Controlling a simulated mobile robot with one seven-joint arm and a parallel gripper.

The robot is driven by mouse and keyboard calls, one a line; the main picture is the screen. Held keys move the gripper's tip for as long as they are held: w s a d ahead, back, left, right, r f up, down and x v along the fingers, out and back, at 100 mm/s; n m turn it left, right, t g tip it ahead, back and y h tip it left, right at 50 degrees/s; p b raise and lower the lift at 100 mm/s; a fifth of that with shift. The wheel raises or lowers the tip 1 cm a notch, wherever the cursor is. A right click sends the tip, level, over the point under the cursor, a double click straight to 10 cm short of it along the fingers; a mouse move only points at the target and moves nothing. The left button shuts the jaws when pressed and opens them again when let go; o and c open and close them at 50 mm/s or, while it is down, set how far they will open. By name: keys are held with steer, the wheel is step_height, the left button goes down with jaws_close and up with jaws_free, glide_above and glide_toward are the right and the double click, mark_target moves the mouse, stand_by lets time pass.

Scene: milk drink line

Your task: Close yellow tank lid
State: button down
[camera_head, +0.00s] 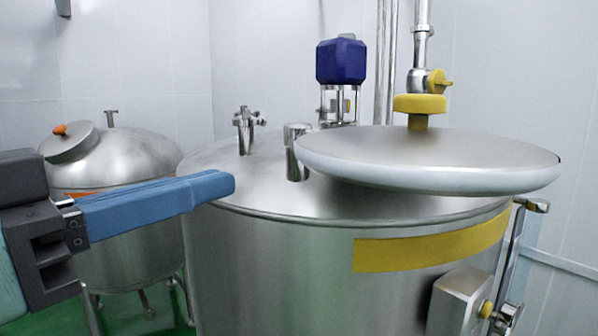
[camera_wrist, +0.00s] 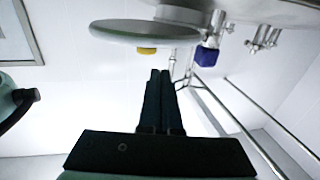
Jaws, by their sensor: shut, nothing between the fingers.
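The large steel tank (camera_head: 300,255) with a yellow band (camera_head: 430,248) stands at the centre right of the head view. Its round steel lid (camera_head: 430,170) lies nearly level over the right of the tank top and overhangs the right rim. A yellow knob (camera_head: 420,104) shows above the lid. The lid (camera_wrist: 130,32) also shows in the wrist view, upside down, beyond the fingertips. My gripper (camera_head: 225,184) has its blue fingers together, pointing right at the tank's left front, empty and apart from the lid. The tank opening is not visible.
A blue motor (camera_head: 341,62) and a short steel post (camera_head: 297,152) stand on the tank top. A vertical pipe with a yellow valve (camera_head: 437,81) rises behind the lid. A smaller tank (camera_head: 135,165) with a tilted lid stands at the left.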

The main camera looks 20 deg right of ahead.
steer(key=s+m+g, duration=0.1)
steer(key=s+g, duration=0.1)
steer(key=p, duration=0.7)
glide_toward(356, 173)
steer(key=x, duration=0.6)
steer(key=shift+w+d+f, duration=0.1)
steer(key=shift+w+d, duration=0.15)
steer(key=shift+d, duration=0.15)
